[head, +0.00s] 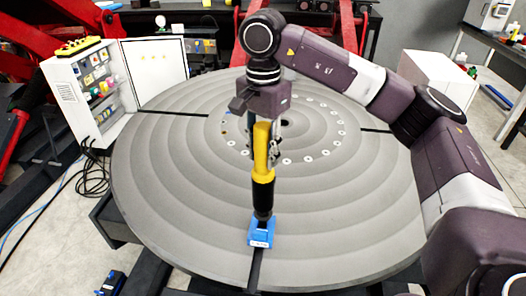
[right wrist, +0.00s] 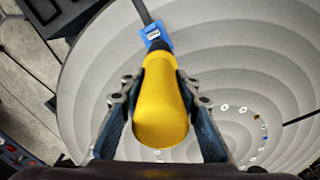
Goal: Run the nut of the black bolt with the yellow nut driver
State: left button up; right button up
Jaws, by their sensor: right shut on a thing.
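The yellow nut driver (head: 263,150) stands roughly upright over the front part of the round grey table (head: 170,200). It has a yellow handle and a black lower part. My right gripper (head: 267,158) is shut on its handle from above; the right wrist view shows the yellow handle (right wrist: 160,105) between both fingers. The driver's lower end meets a blue block (head: 261,238) with a small label, lying across a dark slot in the table; the blue block also shows in the right wrist view (right wrist: 154,35). The black bolt and its nut are not distinguishable. My left gripper is not in view.
A white control cabinet (head: 88,98) with an open door stands at the left of the table. A ring of small holes surrounds the table's centre. Red frames stand behind. A blue-and-black item (head: 112,284) lies at the lower left. The table top around the block is clear.

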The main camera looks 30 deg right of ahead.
aim_at(263, 178)
jog(key=n, duration=0.5)
jog(key=shift+n, duration=0.3)
jog(key=n, duration=0.5)
jog(key=shift+r+n+b, duration=0.1)
jog(key=shift+n+b, duration=0.3)
jog(key=shift+f+b, duration=1.45)
jog(key=shift+f, duration=0.45)
jog(key=shift+f+b, duration=1.25)
jog(key=shift+f, duration=0.3)
dwell(1.3)
jog(key=shift+s+f, duration=0.1)
jog(key=shift+f, duration=0.15)
jog(key=shift+s+a+f+b, duration=0.1)
jog(key=shift+s+f+b, duration=0.05)
jog(key=shift+b, duration=0.15)
dwell(1.0)
